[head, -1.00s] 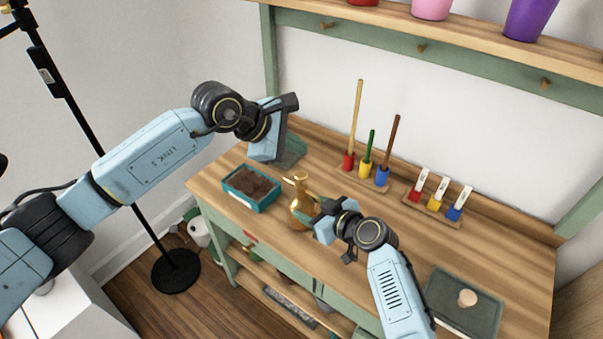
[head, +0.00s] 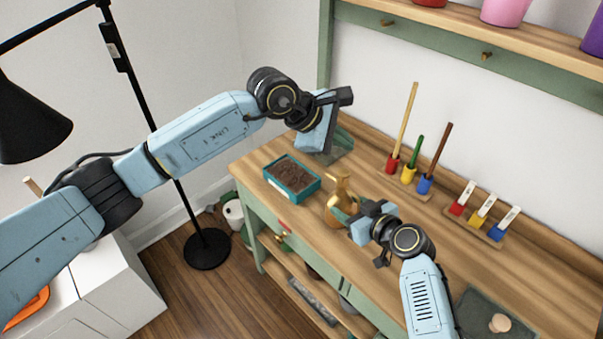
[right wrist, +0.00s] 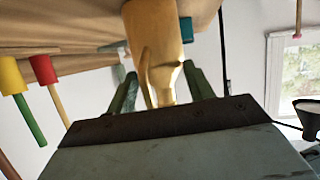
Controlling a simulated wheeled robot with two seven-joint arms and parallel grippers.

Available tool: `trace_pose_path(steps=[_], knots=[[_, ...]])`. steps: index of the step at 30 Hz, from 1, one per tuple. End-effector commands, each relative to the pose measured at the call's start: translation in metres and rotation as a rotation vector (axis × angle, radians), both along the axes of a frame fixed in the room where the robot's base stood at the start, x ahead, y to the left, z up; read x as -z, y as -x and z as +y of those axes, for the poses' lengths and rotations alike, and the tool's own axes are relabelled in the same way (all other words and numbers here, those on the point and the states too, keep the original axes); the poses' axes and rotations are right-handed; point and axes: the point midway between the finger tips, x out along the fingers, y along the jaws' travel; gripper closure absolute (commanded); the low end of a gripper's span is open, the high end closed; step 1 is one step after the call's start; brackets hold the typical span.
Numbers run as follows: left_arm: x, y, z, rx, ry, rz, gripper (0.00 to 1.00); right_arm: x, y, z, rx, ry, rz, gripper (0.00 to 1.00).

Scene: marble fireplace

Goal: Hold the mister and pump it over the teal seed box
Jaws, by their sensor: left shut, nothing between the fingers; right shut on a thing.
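The mister (head: 338,203) is a gold, brass-like bottle with a narrow neck and a spout at the top. In the head view it is near the bench's front edge, just right of the seed box. I cannot tell whether its base touches the bench. My right gripper (head: 353,223) is shut on the mister from the right; the mister's gold body (right wrist: 158,50) shows between the fingers in the right wrist view. The teal seed box (head: 292,189), filled with brown soil, sits on the bench. My left gripper (head: 338,150) is shut and empty, behind and right of the box.
On the wooden bench (head: 480,255), a rack of red, yellow and blue-based tools (head: 424,185) and a label rack (head: 478,223) stand at the back. A dark tray (head: 485,312) lies front right. A black lamp (head: 207,248) stands left.

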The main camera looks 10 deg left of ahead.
Motion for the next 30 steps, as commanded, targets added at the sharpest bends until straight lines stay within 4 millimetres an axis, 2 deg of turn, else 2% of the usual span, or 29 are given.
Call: trace_pose_path(steps=[5, 6, 11, 23, 30], knots=[[0.0, 0.0, 0.0, 0.0, 0.0, 0.0, 1.0, 0.002, 0.001, 0.0, -0.001, 0.001, 0.003, 0.8], [0.0, 0.0, 0.0, 0.0, 0.0, 0.0, 1.0, 0.001, 0.001, 0.0, -0.001, 0.001, 0.003, 0.44], [0.0, 0.0, 0.0, 0.0, 0.0, 0.0, 1.0, 0.001, 0.001, 0.0, -0.001, 0.0, 0.002, 0.23], [0.0, 0.0, 0.0, 0.0, 0.0, 0.0, 1.0, -0.001, 0.004, -0.004, 0.001, 0.001, 0.0, 0.22], [0.0, 0.0, 0.0, 0.0, 0.0, 0.0, 1.0, -0.014, 0.027, -0.026, 0.001, 0.005, 0.0, 0.22]])
